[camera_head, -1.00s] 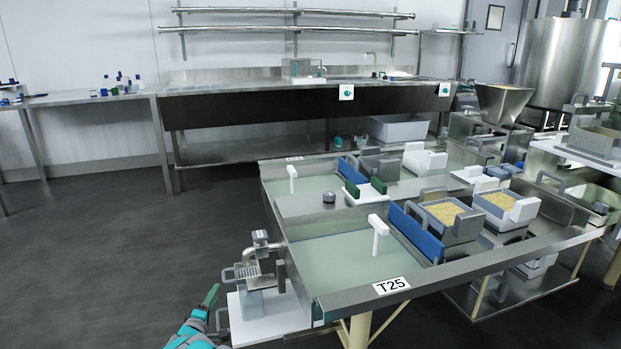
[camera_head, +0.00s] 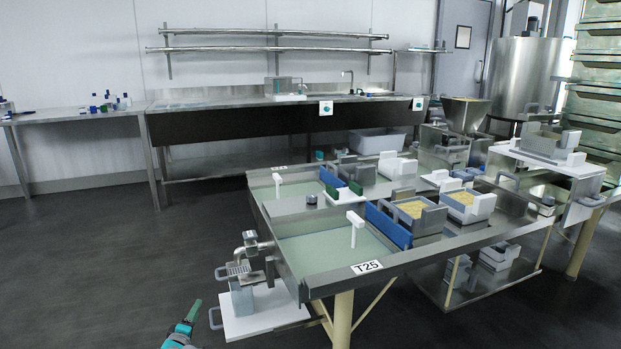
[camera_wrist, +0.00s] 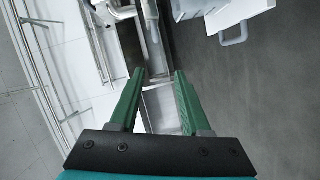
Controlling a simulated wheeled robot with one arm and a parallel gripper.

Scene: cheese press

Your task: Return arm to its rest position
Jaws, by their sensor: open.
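My gripper (camera_wrist: 158,75) shows in the wrist view with its two green fingers apart and nothing between them. In the head view a green finger of my gripper (camera_head: 194,310) and part of my teal arm show at the bottom edge, low and left of the table marked T25. The gripper is apart from the white shelf (camera_head: 265,318) with a grey container on it, at the table's near left corner. The rest of my arm is out of view.
The steel T25 table (camera_head: 320,285) holds trays of pale liquid, blue dividers and moulds with yellow contents (camera_head: 412,208). A long steel counter (camera_head: 215,101) stands behind. The dark floor (camera_head: 100,250) to the left is clear.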

